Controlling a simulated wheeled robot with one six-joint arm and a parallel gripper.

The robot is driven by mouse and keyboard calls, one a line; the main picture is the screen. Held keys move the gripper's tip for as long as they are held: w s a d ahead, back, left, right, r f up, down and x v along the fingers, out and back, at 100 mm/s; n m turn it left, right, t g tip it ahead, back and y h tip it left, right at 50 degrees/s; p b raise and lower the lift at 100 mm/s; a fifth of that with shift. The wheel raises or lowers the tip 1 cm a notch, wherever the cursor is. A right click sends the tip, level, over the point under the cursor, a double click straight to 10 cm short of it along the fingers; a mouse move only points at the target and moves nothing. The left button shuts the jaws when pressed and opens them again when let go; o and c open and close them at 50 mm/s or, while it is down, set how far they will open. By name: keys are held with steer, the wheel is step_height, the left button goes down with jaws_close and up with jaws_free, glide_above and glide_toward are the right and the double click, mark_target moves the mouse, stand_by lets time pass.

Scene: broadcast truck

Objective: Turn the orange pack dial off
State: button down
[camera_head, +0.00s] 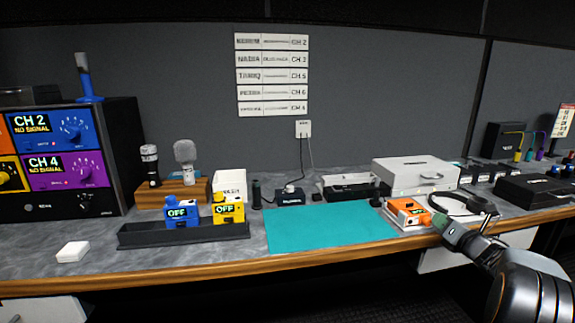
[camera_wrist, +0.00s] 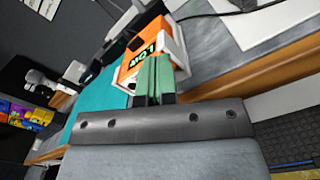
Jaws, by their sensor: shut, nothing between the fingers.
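The orange pack (camera_head: 404,207) sits on a pale base at the right of the teal mat, near the front of the counter. In the wrist view the orange pack (camera_wrist: 134,72) shows a small green-lit display reading LOW. Its dial cannot be made out clearly; part of the pack is hidden behind my fingers. My gripper (camera_head: 440,222) comes in from the right, with its tips close beside the pack's right side. In the wrist view my gripper (camera_wrist: 154,74) has its green fingers together and empty, in front of the pack. I cannot tell whether they touch it.
Headphones (camera_head: 464,206) lie just behind my gripper. A white case (camera_head: 415,175) stands behind the pack. The teal mat (camera_head: 330,226) is bare. A blue pack (camera_head: 181,211) and a yellow pack (camera_head: 228,209), both reading OFF, stand in a dark tray (camera_head: 150,238) at left.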

steer(key=shift+w+a+r+b, duration=0.15)
steer(key=shift+a+b, duration=0.2)
steer(key=shift+b, duration=0.7)
steer(key=shift+w+a+r+b, duration=0.15)
steer(key=shift+a+b, duration=0.2)
steer(key=shift+b, duration=0.65)
steer(key=shift+s+r, duration=0.1)
steer(key=shift+r, duration=0.15)
steer(key=shift+d+r, duration=0.1)
steer(key=shift+r, duration=0.15)
steer(key=shift+s+d+f+b, duration=0.1)
steer(key=shift+s+b, duration=0.1)
steer(key=shift+b, duration=0.1)
steer(key=shift+s+d+f+b, duration=0.15)
steer(key=shift+s+b, duration=0.25)
steer(key=shift+s, duration=0.45)
steer(key=shift+s+d+f+b, duration=0.15)
steer(key=shift+s+b, duration=0.25)
steer(key=shift+s, duration=0.5)
steer(key=shift+s+d+b, duration=0.25)
steer(key=shift+s+b, duration=0.15)
steer(key=shift+s, duration=0.45)
